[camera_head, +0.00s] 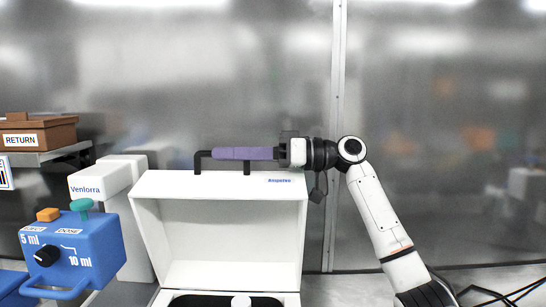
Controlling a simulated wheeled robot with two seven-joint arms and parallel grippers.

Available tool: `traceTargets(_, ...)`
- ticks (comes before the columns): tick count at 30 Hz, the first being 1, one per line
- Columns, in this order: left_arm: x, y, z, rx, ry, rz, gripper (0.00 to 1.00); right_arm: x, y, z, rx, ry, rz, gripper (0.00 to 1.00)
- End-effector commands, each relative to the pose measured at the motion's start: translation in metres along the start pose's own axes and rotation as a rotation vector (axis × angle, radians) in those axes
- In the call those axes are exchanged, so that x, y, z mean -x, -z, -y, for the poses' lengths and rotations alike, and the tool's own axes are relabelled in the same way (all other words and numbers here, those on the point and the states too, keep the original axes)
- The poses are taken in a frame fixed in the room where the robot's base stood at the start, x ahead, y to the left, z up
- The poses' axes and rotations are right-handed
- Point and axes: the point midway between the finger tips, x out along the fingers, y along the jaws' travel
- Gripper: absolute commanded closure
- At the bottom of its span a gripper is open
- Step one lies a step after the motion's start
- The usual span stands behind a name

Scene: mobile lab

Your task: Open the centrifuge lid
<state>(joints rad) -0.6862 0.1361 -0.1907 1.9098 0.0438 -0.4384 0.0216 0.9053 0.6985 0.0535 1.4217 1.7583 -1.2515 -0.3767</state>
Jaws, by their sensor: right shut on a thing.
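The white centrifuge lid (220,184) stands raised, tilted up at the back of the centrifuge, with its hollow inner side facing me. A purple grip on black brackets forms the lid handle (238,153) along its upper edge. My right gripper (283,152) is shut on the handle at its right end; the fingers are partly hidden there. The centrifuge body (283,299) shows only at the bottom edge, with a dark opening and a small white round part (241,300) in it. My left gripper is not in view.
A blue dosing device (75,250) with a black knob stands at the left front. A white Venlorra box (100,185) stands behind it. A brown RETURN box (38,132) sits on a shelf at far left. Black cables lie at the lower right. A metal wall closes the back.

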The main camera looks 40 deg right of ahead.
Motion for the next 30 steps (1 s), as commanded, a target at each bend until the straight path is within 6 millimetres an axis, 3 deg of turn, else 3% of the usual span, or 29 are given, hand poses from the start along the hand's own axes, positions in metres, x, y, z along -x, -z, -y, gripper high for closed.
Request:
traceTargets(4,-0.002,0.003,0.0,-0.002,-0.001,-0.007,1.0,-0.014,-0.005,0.01,0.024,0.018,0.011,1.0)
traceTargets(12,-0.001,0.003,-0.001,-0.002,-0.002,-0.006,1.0,-0.014,-0.005,0.01,0.024,0.017,0.011,1.0)
traceTargets(13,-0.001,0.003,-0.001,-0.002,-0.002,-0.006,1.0,-0.013,-0.005,0.01,0.023,0.017,0.011,0.83)
traceTargets(15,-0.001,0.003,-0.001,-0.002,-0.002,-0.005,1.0,-0.013,-0.005,0.01,0.024,0.016,0.011,0.71)
traceTargets(25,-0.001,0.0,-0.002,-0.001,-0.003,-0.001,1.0,-0.009,-0.004,0.009,0.025,0.014,0.008,0.71)
traceTargets(30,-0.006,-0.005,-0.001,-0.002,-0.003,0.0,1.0,0.011,-0.006,0.008,0.025,0.011,0.008,0.71)
